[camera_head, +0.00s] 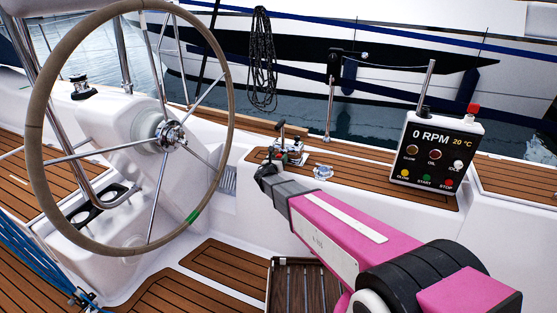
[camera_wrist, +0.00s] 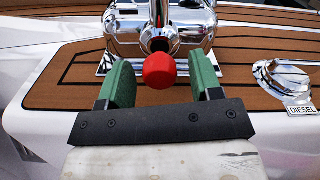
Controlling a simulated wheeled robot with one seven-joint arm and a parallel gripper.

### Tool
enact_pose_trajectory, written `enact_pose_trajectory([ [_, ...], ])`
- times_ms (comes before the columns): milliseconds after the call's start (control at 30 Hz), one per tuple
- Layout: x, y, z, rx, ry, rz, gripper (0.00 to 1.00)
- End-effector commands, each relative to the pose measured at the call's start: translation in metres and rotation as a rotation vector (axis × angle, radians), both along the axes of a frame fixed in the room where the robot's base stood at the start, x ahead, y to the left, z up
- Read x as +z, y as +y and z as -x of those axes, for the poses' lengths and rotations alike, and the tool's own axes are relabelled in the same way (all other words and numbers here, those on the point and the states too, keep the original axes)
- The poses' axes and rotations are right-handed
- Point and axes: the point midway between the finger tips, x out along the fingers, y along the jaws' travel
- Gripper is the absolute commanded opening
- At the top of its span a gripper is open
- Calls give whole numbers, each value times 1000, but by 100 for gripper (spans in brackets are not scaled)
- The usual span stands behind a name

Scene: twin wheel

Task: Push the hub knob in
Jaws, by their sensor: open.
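A red knob (camera_wrist: 160,70) sits on the hub of the chrome engine control (camera_wrist: 160,20) in the wrist view. The same chrome control (camera_head: 291,151) stands on the teak side deck in the head view, its black-topped lever (camera_head: 281,128) pointing up. My gripper (camera_wrist: 162,78) is open, with one green finger on each side of the red knob and a gap to each. In the head view my gripper (camera_head: 263,168) is just in front of the control and hides part of it. I cannot tell how far the knob sticks out.
A steering wheel (camera_head: 36,150) stands at left. A chrome cap (camera_head: 321,172) is in the deck right of the control; its label in the wrist view (camera_wrist: 301,110) reads DIESEL. An engine panel (camera_head: 435,150) showing 0 RPM stands at right.

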Motion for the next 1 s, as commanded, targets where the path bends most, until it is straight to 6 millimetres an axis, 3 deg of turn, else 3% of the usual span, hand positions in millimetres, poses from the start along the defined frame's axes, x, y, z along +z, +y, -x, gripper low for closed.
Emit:
enact_pose_trajectory([
  [33,0,0,0,0,0,0,59],
  [67,0,0,0,0,0,0,52],
  [200,0,0,0,0,0,0,7],
  [233,0,0,0,0,0,0,0],
  [500,-1,-5,-17,-1,-1,-1,0],
  [733,0,-6,-17,0,0,0,0],
  [767,0,-6,-18,0,0,0,36],
  [833,0,-6,-18,0,0,0,59],
  [1000,0,-6,-17,0,0,0,59],
])
